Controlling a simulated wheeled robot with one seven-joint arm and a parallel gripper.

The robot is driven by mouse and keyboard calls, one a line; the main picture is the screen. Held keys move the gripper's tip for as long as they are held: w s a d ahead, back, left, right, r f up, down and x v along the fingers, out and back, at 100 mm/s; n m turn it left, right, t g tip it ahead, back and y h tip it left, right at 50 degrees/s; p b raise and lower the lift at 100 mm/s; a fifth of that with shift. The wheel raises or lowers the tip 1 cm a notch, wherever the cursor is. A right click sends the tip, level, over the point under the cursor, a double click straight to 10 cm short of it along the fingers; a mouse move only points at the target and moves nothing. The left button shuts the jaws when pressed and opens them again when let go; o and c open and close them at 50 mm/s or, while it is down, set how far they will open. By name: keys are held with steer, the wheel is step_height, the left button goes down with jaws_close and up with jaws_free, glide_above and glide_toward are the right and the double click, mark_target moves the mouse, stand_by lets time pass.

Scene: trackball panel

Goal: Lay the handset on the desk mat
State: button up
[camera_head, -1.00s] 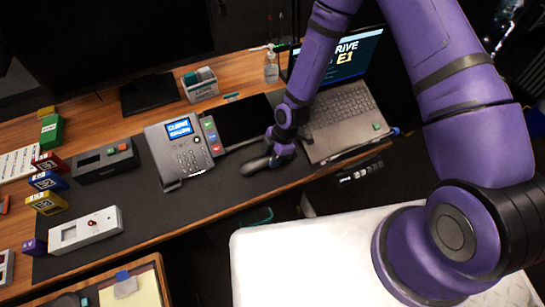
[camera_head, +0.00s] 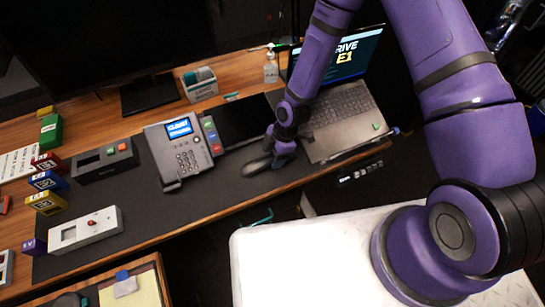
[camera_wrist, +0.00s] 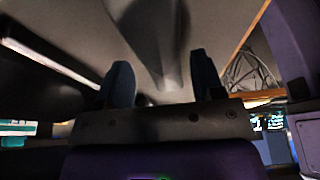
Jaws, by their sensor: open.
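The dark handset (camera_head: 256,167) lies on the black desk mat (camera_head: 215,190), right of the desk phone (camera_head: 181,150) and near the mat's front edge. My gripper (camera_head: 276,158) is low over the mat at the handset's right end. In the wrist view my gripper (camera_wrist: 163,82) has its two dark fingers spread apart. A blurred dark shape, likely the handset (camera_wrist: 155,35), shows beyond and between them against the grey mat. Whether the fingers still touch it cannot be told. The gripper partly hides the handset's right end.
An open laptop (camera_head: 341,117) stands right of my gripper and a dark tablet (camera_head: 240,122) behind it. A grey switch box (camera_head: 86,230) and a black button box (camera_head: 105,160) are at left. The mat's front middle is clear.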

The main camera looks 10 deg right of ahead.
steer(key=d+r+m+t+h, duration=0.1)
steer(key=d+r+m, duration=0.3)
steer(key=r, duration=0.8)
steer(key=d+r+m+t+h, duration=0.1)
steer(key=d+r+m+h, duration=0.1)
steer(key=d+r, duration=0.75)
steer(key=d+r+m+t+h, duration=0.15)
steer(key=r+m, duration=0.25)
steer(key=r, duration=1)
steer(key=s+d+r+m+t, duration=0.1)
steer(key=s+d+r+m, duration=0.2)
steer(key=s+r+m, duration=0.2)
steer(key=s+d+r+m+t, duration=0.1)
steer(key=s+d+r+m, duration=0.3)
steer(key=s+r, duration=0.8)
steer(key=shift+s+r+m+t+y, duration=0.15)
steer(key=shift+s+m+t+y, duration=0.25)
steer(key=shift+s+m, duration=0.75)
